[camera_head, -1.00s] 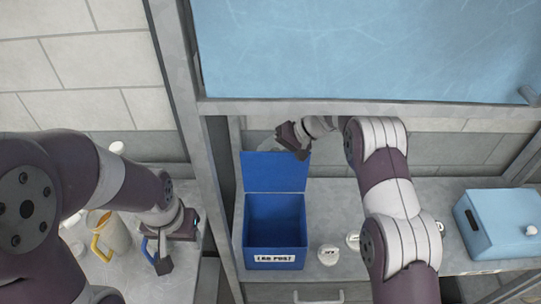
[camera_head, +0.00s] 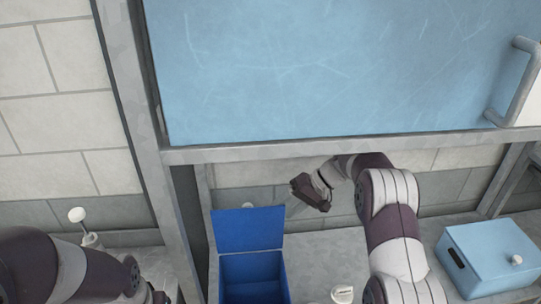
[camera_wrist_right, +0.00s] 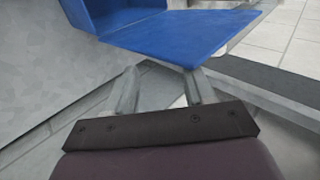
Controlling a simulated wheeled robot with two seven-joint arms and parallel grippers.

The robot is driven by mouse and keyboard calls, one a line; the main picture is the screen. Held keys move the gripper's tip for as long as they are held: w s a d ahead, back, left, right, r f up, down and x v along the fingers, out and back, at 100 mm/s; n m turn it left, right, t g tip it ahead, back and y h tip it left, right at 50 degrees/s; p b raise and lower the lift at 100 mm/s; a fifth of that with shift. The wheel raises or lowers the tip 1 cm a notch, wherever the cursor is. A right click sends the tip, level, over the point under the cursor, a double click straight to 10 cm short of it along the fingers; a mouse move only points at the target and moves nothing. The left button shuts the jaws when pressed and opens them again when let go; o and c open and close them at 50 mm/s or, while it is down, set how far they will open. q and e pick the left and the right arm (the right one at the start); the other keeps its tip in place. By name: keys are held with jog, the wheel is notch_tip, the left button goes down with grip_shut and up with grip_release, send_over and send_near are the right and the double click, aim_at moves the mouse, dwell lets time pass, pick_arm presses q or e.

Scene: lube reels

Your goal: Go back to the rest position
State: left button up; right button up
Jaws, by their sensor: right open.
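My right gripper (camera_head: 308,193) is open in the head view, behind and to the right of the raised lid of the blue box (camera_head: 253,270). In the right wrist view its two fingers (camera_wrist_right: 160,90) stand apart with nothing between them. The blue lid (camera_wrist_right: 180,35) shows just past the fingers in that view. My left arm comes in at the lower left of the head view, and its gripper is below the picture edge.
A pale blue case (camera_head: 490,257) stands on the grey shelf at the right. A white round piece (camera_head: 342,294) lies right of the blue box. A large blue panel (camera_head: 330,70) hangs above, with a grey frame bar (camera_head: 330,148) along its bottom.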

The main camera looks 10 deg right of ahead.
jog(key=w+r+t+h+b, duration=0.2)
jog(key=w+t+b, duration=0.3)
jog(key=t+b, duration=0.35)
jog(key=s+d+f+g+h+b, duration=0.1)
jog(key=s+d+f+h, duration=0.2)
jog(key=s, duration=0.3)
jog(key=s+d+f+m+g+h+b, duration=0.1)
jog(key=s+d+f+h+b, duration=0.1)
jog(key=s+f, duration=0.35)
jog(key=s+d+f+g+h+b, duration=0.1)
jog(key=s+d+f+h, duration=0.15)
jog(key=s, duration=0.55)
jog(key=s+f+g+b, duration=0.1)
jog(key=s+f+g, duration=0.1)
jog(key=s, duration=0.5)
jog(key=s+a+f+g+b, duration=0.1)
jog(key=s+f+g, duration=0.1)
jog(key=s, duration=0.6)
jog(key=shift+s+n+g, duration=0.2)
jog(key=shift+n+g, duration=0.15)
jog(key=shift+n, duration=0.05)
jog(key=shift+w+d+f+y, duration=0.1)
jog(key=shift+y, duration=0.15)
